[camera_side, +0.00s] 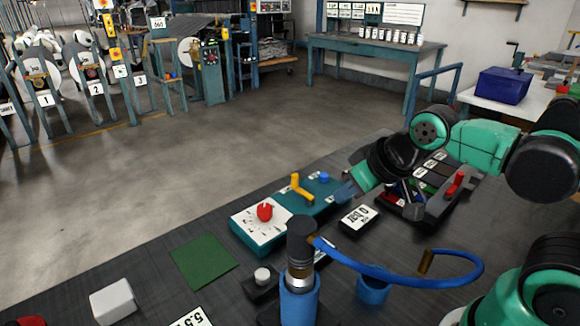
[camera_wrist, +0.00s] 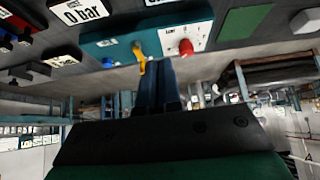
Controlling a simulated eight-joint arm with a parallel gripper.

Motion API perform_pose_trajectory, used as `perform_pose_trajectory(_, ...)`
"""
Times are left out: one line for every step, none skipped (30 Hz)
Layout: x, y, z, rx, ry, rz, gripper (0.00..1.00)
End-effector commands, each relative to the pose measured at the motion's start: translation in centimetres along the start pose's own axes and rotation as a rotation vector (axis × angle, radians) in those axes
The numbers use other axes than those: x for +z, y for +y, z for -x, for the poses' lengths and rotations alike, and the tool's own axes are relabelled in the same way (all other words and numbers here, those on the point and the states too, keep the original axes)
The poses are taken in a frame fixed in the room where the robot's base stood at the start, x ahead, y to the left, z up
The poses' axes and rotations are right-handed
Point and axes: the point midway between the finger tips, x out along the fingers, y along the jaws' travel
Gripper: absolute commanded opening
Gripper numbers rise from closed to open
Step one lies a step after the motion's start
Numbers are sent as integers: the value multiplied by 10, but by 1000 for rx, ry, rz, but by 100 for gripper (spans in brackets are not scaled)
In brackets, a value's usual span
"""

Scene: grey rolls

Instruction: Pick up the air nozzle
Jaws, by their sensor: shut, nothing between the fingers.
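I cannot tell for certain which thing is the air nozzle. A dark cylinder with a metal collar (camera_side: 300,243) stands upright in a blue holder (camera_side: 299,300) near the front of the bench in the side view. A blue hose (camera_side: 385,275) curves from beside it to a brass-coloured end piece (camera_side: 427,261). My gripper (camera_side: 345,191) is shut and empty, behind and to the right of the cylinder and apart from it. In the wrist view my gripper (camera_wrist: 160,64) has its fingers together, overlapping the view close to a yellow handle (camera_wrist: 139,55); contact cannot be told.
A teal box (camera_side: 322,204) carries the yellow handle (camera_side: 300,188) and a white dial with a red knob (camera_side: 265,211). A "0 bar" block (camera_side: 358,218), a dark tool tray (camera_side: 440,205) and a blue cup (camera_side: 373,289) stand nearby. A green mat (camera_side: 204,260) lies clear at left.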

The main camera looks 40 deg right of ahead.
Motion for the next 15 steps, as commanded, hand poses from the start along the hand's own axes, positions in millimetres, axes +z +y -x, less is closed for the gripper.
perform_pose_trajectory(0,0,0,0,0,0,11)
perform_pose_trajectory(0,0,0,0,0,0,20)
perform_pose_trajectory(0,0,0,0,0,0,31)
perform_pose_trajectory(0,0,0,0,0,0,40)
perform_pose_trajectory(0,0,0,0,0,0,48)
perform_pose_trajectory(0,0,0,0,0,0,60)
perform_pose_trajectory(0,0,0,0,0,0,68)
perform_pose_trajectory(0,0,0,0,0,0,77)
perform_pose_trajectory(0,0,0,0,0,0,78)
perform_pose_trajectory(0,0,0,0,0,0,78)
perform_pose_trajectory(0,0,0,0,0,0,78)
perform_pose_trajectory(0,0,0,0,0,0,78)
perform_pose_trajectory(0,0,0,0,0,0,78)
perform_pose_trajectory(0,0,0,0,0,0,78)
perform_pose_trajectory(0,0,0,0,0,0,78)
